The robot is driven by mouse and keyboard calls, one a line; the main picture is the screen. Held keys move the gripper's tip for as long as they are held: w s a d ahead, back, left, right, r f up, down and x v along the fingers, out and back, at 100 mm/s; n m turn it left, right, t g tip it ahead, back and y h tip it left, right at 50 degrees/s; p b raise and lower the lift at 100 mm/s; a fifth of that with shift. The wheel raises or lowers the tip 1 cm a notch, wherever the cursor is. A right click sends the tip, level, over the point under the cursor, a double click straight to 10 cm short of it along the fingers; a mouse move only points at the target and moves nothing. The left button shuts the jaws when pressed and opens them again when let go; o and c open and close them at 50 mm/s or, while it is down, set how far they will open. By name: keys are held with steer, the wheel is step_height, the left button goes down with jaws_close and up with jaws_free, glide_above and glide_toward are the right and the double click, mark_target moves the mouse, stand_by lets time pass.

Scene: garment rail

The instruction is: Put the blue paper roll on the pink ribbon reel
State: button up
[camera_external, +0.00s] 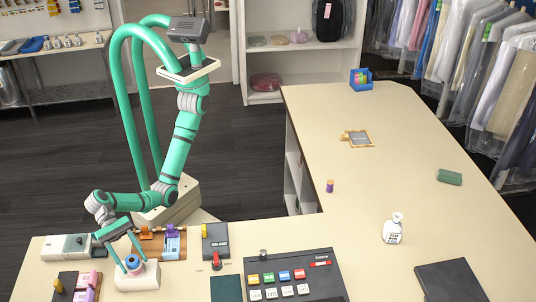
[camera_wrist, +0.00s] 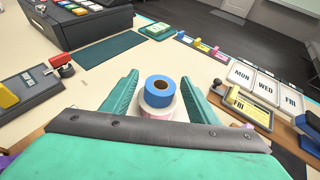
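The blue paper roll (camera_wrist: 160,92) sits upright on the pale pink ribbon reel (camera_wrist: 163,113) in the wrist view. In the external view, my gripper (camera_external: 131,258) reaches down around the blue roll (camera_external: 133,263), above a white block (camera_external: 138,279); the reel is hard to make out there.
A grey device with a red knob (camera_external: 216,261) stands just right of the gripper. A dark register with coloured keys (camera_external: 292,276) is farther right. Day-labelled cards (camera_wrist: 262,84) lie to the right in the wrist view. A white bottle (camera_external: 393,230) stands on the open right counter.

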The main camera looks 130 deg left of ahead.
steer(key=shift+r, duration=0.2)
steer(key=v, duration=1.2)
stand_by(0.4)
